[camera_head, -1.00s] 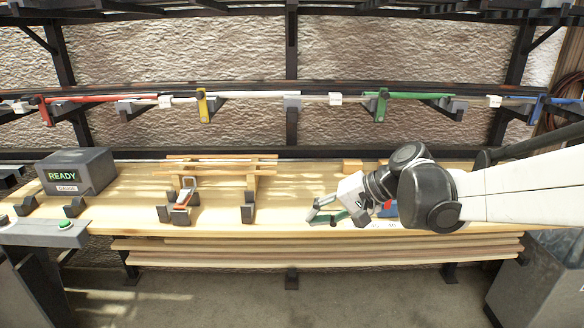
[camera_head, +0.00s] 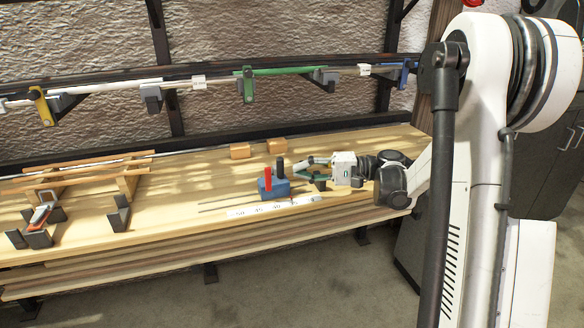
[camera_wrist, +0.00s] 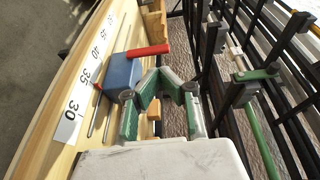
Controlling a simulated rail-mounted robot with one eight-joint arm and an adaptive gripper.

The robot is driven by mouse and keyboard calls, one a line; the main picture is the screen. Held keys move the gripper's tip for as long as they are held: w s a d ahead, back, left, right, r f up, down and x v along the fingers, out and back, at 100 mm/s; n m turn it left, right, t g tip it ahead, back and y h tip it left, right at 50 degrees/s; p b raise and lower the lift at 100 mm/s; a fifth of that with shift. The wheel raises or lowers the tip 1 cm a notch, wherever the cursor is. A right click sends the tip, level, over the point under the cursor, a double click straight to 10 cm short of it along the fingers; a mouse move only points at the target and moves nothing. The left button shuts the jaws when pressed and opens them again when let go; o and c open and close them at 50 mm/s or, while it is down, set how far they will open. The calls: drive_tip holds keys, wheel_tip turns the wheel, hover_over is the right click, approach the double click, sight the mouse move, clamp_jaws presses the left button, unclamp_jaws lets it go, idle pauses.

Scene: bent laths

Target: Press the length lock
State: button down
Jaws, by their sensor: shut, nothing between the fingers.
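The blue block (camera_head: 273,188) stands on the bench at the measuring scale, with an upright red lever (camera_head: 268,177) and a black upright post (camera_head: 280,168). I cannot tell which part is the length lock; no label shows. The wrist view shows the blue block (camera_wrist: 121,72) and its red lever (camera_wrist: 150,51), reaching across above my fingers. My gripper (camera_head: 309,161) is just right of the block, low over the bench. In the wrist view my gripper (camera_wrist: 161,73) has its green-and-grey fingers shut and empty, close to the lever; contact cannot be told.
The white scale (camera_head: 262,209) with printed numbers runs along the bench's front. Two wooden blocks (camera_head: 240,151) lie behind. Wooden laths on stands (camera_head: 75,170) and an orange-and-grey clamp (camera_head: 43,212) are at left. A rail with coloured clamps (camera_head: 248,84) hangs behind the bench.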

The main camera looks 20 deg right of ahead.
sight(268, 180)
drive_tip(key=shift+d+f+t, duration=0.15)
drive_tip(key=shift+d, duration=0.6)
drive_tip(key=shift+d+f+t, duration=0.1)
drive_tip(key=shift+d+t, duration=0.05)
drive_tip(key=shift+d, duration=0.6)
drive_tip(key=shift+y, duration=0.3)
drive_tip(key=shift+a, duration=0.1)
drive_tip(key=b+x, duration=0.1)
drive_tip(key=x, duration=0.9)
drive_tip(key=shift+s+f, duration=0.1)
